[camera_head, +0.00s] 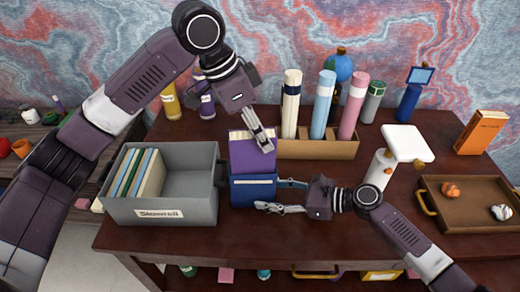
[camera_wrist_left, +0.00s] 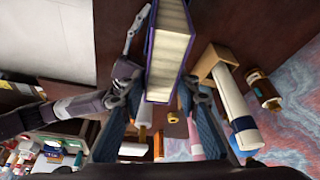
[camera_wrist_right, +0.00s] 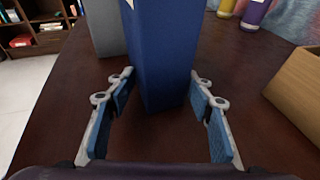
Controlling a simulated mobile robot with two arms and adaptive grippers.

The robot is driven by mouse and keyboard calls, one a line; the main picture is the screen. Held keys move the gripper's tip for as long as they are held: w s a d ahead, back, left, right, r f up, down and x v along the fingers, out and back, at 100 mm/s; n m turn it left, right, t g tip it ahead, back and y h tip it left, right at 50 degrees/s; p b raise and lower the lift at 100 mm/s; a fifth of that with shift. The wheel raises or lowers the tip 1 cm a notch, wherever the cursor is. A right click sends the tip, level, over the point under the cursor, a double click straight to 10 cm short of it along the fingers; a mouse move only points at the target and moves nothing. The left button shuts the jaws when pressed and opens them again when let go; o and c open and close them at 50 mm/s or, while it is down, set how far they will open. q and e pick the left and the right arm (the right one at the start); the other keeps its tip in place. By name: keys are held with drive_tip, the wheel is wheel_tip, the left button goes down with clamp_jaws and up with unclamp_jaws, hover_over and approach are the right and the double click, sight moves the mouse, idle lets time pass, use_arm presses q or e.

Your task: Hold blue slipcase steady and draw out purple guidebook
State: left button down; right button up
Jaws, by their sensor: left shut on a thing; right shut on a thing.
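The purple guidebook (camera_head: 250,158) stands upright, its lower part inside the blue slipcase (camera_head: 248,194) and a good part showing above it. My left gripper (camera_head: 264,146) comes from above and is shut on the guidebook's top. In the left wrist view the guidebook's pale page edges and purple cover (camera_wrist_left: 172,50) are between the fingers. My right gripper (camera_head: 270,194) is low at the slipcase and shut on it. In the right wrist view the slipcase (camera_wrist_right: 160,50) stands upright between the fingers. The guidebook's lower end is hidden.
A grey bin (camera_head: 200,205) holding several books stands just left of the slipcase. A wooden rack (camera_head: 318,150) with several tubes stands behind on the right. A white-topped lamp (camera_head: 405,143) and a brown tray (camera_head: 470,220) are to the right. The desk's front edge is close.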

use_arm(q)
drive_tip(key=shift+w+r, duration=0.2)
drive_tip(key=shift+r, duration=0.8)
use_arm(e)
drive_tip(key=shift+d+f, duration=0.1)
drive_tip(key=shift+f, duration=0.2)
drive_tip(key=o, duration=1)
drive_tip(key=shift+s, duration=0.1)
drive_tip(key=shift+c, duration=0.2)
drive_tip(key=shift+r, duration=0.1)
use_arm(q)
drive_tip(key=shift+f, duration=0.1)
